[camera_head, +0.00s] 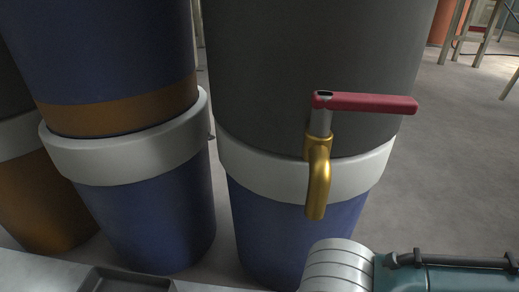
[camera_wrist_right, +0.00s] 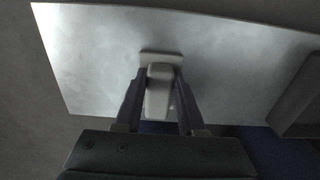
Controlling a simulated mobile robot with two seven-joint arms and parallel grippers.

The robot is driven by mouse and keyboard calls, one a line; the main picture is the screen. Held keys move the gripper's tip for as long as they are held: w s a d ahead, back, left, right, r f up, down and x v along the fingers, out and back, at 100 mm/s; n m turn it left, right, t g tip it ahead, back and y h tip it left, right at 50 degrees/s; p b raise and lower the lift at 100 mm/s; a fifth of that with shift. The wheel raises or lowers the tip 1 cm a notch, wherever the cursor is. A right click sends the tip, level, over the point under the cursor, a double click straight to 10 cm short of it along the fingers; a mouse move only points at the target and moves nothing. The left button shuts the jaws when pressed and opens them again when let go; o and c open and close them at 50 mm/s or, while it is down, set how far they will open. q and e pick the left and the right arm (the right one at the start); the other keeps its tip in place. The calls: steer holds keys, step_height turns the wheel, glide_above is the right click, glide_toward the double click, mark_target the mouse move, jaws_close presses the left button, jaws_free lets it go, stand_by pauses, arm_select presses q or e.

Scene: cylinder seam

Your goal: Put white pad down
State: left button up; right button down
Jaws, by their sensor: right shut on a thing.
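The white pad (camera_wrist_right: 161,57) shows in the right wrist view as a small flat white plate with a paler block-shaped grip (camera_wrist_right: 158,92) behind it. My right gripper (camera_wrist_right: 159,75) is shut on this grip, one dark finger on each side. The pad appears in front of a bright metallic sheet (camera_wrist_right: 90,50); I cannot tell whether it touches the sheet. Neither the pad nor my right gripper shows in the head view. My left gripper is in neither view.
In the head view stand large drums with pale bands (camera_head: 130,155). One dark drum (camera_head: 270,70) carries a brass tap (camera_head: 318,180) with a red lever (camera_head: 370,103). A teal body with a ribbed silver end (camera_head: 335,265) is at lower right. Open floor (camera_head: 460,150) lies right.

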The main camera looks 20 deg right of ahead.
steer(key=shift+f, duration=0.1)
steer(key=c, duration=0.5)
jaws_free()
steer(key=s+a+r+n+t+y+p, duration=0.1)
steer(key=a+r+n+p, duration=0.1)
steer(key=r+p, duration=0.5)
steer(key=s+a+r+n+y+p, duration=0.15)
steer(key=r+p, duration=0.25)
steer(key=r, duration=0.6)
steer(key=s+d+r+n+t+h, duration=0.2)
steer(key=d+r+n, duration=0.2)
steer(key=d+r, duration=0.4)
steer(key=shift+s+r+n+t, duration=0.2)
steer(key=shift+r+n+t, duration=0.15)
steer(key=shift+r, duration=0.2)
